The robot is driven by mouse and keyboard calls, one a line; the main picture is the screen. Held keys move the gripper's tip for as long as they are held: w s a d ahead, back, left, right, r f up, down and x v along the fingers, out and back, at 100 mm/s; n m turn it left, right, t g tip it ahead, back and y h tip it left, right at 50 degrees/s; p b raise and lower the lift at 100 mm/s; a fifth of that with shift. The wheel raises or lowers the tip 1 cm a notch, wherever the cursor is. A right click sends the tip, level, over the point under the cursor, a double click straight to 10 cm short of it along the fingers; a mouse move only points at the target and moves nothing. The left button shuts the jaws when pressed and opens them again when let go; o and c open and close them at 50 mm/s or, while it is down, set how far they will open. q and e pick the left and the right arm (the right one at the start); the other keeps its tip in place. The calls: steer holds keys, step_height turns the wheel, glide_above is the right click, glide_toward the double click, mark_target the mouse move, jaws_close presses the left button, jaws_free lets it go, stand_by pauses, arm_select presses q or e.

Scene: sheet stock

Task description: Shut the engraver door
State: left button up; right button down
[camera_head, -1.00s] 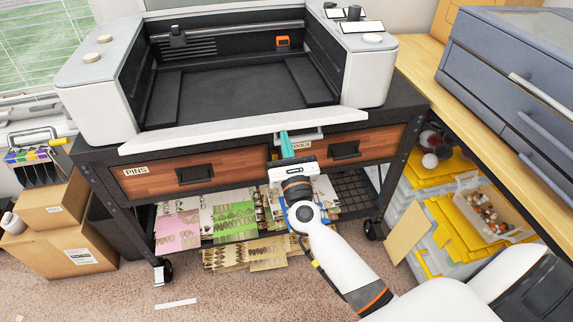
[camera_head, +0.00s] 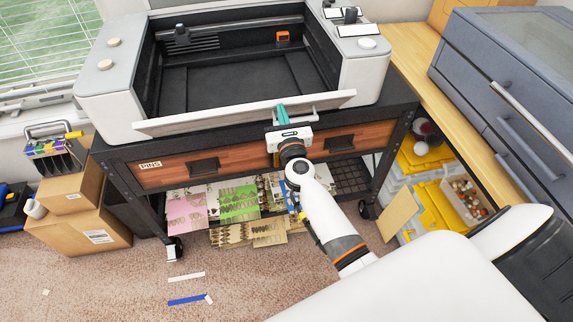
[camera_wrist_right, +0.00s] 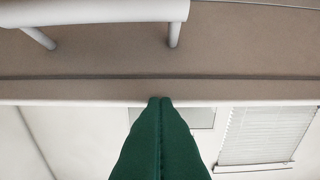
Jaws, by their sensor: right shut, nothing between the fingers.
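The engraver (camera_head: 103,88) is a white and grey machine on a dark cart, its front opening uncovered. Its door (camera_head: 205,122) is a long pale flap along the lower front, partly open and tilted outward. A bar handle (camera_head: 303,113) is on the door's outer face; it also shows at the upper left of the right wrist view (camera_wrist_right: 90,12). My right gripper (camera_head: 282,108) has green fingers, shut and empty, at the door's outer face beside the handle. In the wrist view the fingertips (camera_wrist_right: 160,99) overlap the door's edge; contact is unclear. My left gripper is out of view.
A grey cabinet (camera_head: 480,60) on a wooden bench and yellow-lidded bins (camera_head: 430,205) stand right. Cardboard boxes (camera_head: 90,232) stand left.

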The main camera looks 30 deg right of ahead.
mark_target(278, 100)
steer(key=w+r, duration=0.2)
steer(key=w+d+r+p, duration=0.1)
steer(key=w, duration=0.1)
steer(key=shift+w+r, duration=0.1)
steer(key=shift+r, duration=0.3)
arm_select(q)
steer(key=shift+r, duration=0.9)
arm_select(e)
steer(key=r+x, duration=0.1)
steer(key=x, duration=0.5)
